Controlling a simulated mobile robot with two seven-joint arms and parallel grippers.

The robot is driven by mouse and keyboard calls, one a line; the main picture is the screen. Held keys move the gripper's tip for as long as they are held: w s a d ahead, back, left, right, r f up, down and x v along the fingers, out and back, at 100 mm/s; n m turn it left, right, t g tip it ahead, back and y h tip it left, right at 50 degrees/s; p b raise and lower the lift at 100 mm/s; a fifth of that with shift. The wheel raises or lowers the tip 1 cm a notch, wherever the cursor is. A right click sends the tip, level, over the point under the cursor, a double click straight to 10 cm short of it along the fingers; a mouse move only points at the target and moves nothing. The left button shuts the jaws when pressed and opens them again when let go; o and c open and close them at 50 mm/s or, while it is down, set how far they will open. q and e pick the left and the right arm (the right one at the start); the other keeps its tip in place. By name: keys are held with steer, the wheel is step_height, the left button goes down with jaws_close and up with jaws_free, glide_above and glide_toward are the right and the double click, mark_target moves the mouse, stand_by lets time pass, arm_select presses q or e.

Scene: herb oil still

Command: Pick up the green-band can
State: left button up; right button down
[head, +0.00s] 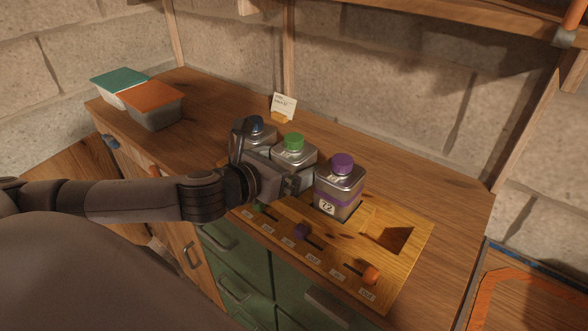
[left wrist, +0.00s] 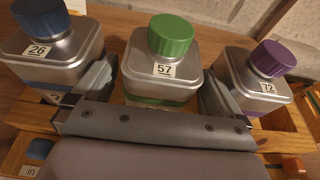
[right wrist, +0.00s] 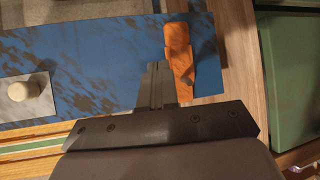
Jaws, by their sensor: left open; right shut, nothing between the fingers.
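The green-band can (head: 293,152) is a metal can with a green cap, standing upright in the wooden rack between two other cans. In the left wrist view the green-band can (left wrist: 162,72) carries the label 57. My left gripper (head: 275,178) is open, with one finger on each side of the can; whether they touch it I cannot tell. It also shows in the left wrist view (left wrist: 158,95). The lower part of the can is hidden by the gripper. My right gripper (right wrist: 157,88) is shut and empty, over a blue surface, away from the cans.
A blue-capped can (left wrist: 55,50) marked 26 and a purple-capped can (head: 340,185) marked 72 stand close on either side. The wooden rack (head: 405,270) has an empty square hole and coloured sliders. Two tubs, orange-lidded (head: 152,97) and teal-lidded (head: 122,80), stand back left.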

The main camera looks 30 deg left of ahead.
arm_select(q)
steer(key=shift+x, duration=1)
steer(key=c, duration=1.2)
steer(key=shift+r, duration=0.1)
steer(key=shift+c, duration=1.1)
steer(key=shift+r, duration=0.1)
